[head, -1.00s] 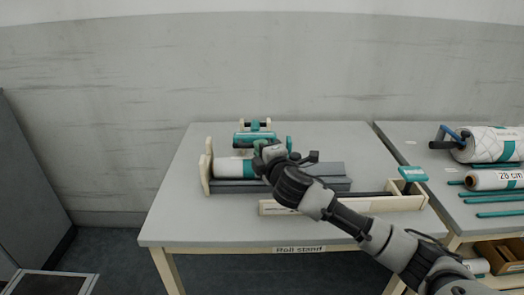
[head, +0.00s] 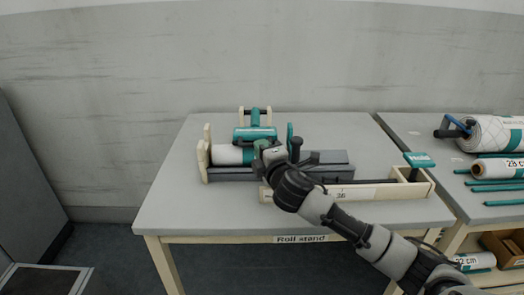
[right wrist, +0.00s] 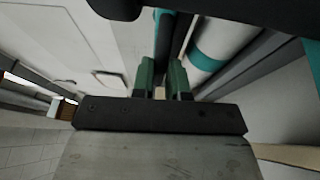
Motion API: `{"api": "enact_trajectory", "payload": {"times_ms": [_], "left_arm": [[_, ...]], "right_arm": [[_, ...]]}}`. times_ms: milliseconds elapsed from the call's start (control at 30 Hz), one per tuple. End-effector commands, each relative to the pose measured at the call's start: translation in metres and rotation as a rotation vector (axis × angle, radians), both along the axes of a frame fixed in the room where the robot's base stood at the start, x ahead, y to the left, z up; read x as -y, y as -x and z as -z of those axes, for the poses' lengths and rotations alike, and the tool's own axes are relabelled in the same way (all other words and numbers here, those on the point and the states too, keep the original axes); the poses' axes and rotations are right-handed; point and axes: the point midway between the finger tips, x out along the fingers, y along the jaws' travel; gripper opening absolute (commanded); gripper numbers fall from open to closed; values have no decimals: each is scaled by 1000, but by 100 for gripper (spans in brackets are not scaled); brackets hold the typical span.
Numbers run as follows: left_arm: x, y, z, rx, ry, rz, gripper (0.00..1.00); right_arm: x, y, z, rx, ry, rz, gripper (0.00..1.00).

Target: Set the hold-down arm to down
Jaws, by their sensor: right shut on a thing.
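The roll stand sits on the table. Its white roll (head: 226,155) with a teal band lies against a pale wooden end piece (head: 203,155). A teal bar (head: 256,133) with a dark stem and pale uprights stands behind the roll and looks like part of the hold-down arm. My right gripper (head: 264,147) is at the roll's right end. In the right wrist view the gripper (right wrist: 163,75) is shut on a dark bar (right wrist: 170,40), seemingly the hold-down arm's; the head view hides the grip. My left gripper is out of view.
A long wooden tray (head: 370,192) with a teal-topped post (head: 419,159) lies at the table's front right. A second table at the right holds a large wrapped roll (head: 492,132), a smaller roll and teal rods. The table's left side is clear.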

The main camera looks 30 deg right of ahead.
Motion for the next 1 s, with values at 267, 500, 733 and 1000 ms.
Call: {"api": "enact_trajectory", "payload": {"times_ms": [267, 500, 733, 1000], "left_arm": [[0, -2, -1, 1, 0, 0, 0], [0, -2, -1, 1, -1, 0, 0], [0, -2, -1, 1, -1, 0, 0], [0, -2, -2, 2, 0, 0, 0]], "right_arm": [[-2, 1, 11, -21, -4, -2, 0], [-2, 1, 13, -24, -4, -2, 24], [-2, 1, 10, -19, -3, -2, 40], [-1, 3, 8, -13, -2, -2, 40]]}}
